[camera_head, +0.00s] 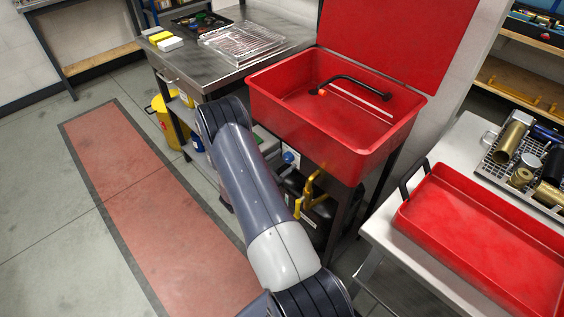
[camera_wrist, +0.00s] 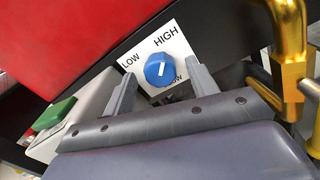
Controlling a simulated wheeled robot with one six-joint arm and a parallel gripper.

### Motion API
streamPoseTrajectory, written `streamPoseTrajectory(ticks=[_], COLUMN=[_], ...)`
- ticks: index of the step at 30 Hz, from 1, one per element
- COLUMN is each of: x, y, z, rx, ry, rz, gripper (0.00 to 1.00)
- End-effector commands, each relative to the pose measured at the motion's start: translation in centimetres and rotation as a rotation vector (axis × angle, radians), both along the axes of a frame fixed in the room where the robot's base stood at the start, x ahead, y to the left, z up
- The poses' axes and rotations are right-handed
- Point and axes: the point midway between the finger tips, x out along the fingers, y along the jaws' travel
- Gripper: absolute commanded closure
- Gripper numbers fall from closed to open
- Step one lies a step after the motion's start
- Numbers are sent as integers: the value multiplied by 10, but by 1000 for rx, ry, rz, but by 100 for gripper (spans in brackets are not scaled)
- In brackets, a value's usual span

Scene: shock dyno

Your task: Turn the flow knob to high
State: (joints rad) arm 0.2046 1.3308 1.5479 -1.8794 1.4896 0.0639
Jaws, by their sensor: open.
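The blue flow knob (camera_wrist: 160,70) shows in the wrist view on a white plate (camera_wrist: 177,47) marked LOW, HIGH and, partly hidden, FLOW. LOW is at the knob's left and HIGH above it. The knob's short white line stands near upright in the picture, tilted slightly right; which end is the pointer is unclear. My gripper (camera_wrist: 164,76) is open, one finger at each side of the knob, with visible gaps and no clear contact. In the head view, a small blue knob (camera_head: 289,157) shows under the red basin; my gripper is hidden behind my arm.
The red basin (camera_head: 350,140) stands above the knob. A yellow pipe (camera_wrist: 290,50) rises close to the gripper's right, and a box with a green button (camera_wrist: 54,113) lies left. A red tray (camera_head: 440,192) rests on the right table. The floor at left is clear.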

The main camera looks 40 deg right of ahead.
Motion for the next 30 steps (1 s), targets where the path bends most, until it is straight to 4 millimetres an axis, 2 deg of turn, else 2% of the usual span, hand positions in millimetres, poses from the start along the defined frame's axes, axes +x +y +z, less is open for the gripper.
streamPoseTrajectory(ticks=[2,18,30], x=[0,0,0], y=[0,0,0], z=[0,0,-2], rx=[0,0,-6], ry=[0,1,89], rz=[0,-1,-2], gripper=[46,89,89])
